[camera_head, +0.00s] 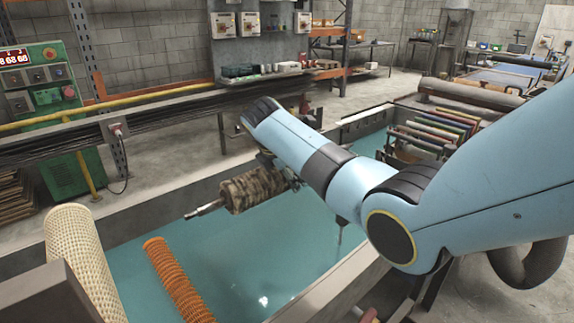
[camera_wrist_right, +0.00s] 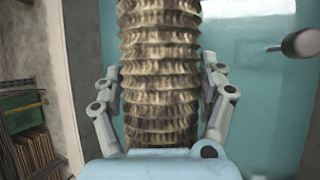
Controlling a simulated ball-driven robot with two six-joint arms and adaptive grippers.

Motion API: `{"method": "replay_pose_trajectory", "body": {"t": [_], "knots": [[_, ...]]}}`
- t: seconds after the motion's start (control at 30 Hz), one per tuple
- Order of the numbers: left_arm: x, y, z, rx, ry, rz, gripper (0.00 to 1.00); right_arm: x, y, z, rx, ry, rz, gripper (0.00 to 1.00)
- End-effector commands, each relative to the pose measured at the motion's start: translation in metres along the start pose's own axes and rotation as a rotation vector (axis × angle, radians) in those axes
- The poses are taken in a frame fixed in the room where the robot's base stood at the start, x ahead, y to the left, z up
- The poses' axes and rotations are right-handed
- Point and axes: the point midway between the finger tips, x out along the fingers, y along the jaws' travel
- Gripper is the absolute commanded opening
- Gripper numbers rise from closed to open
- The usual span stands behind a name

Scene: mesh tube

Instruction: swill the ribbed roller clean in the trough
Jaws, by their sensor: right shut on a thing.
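The ribbed roller (camera_head: 252,189) is brown and streaked, with a metal shaft sticking out of its left end. My right gripper (camera_head: 284,172) is shut on it near its right end. In the right wrist view the roller (camera_wrist_right: 158,45) runs up between the two fingers, its ribs dirty and dark. The trough (camera_head: 320,298) holds teal water (camera_head: 270,250). The roller lies roughly level over the water near the trough's far wall. I cannot tell whether its underside touches the water. My left gripper is not in view.
An orange ribbed tube (camera_head: 178,282) lies in the trough at front left, beside a cream mesh tube (camera_head: 80,250). A rack of coloured bars (camera_head: 425,140) is at the trough's far right. A yellow rail (camera_head: 65,119) and green control cabinet (camera_head: 40,85) stand at left. Open water lies between.

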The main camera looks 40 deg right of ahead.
Motion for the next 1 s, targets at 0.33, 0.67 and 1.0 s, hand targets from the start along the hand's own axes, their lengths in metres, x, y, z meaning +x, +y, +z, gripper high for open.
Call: {"method": "replay_pose_trajectory", "body": {"t": [0.33,0.67,1.0], "knots": [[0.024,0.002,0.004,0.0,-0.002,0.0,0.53,0.036,-0.011,-0.02,0.001,-0.001,0.003,0.17],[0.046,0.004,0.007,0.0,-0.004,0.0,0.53,0.069,-0.022,-0.039,0.001,-0.001,0.004,0.17],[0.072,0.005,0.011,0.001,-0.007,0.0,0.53,0.103,-0.034,-0.059,0.0,-0.002,0.003,0.17]]}}
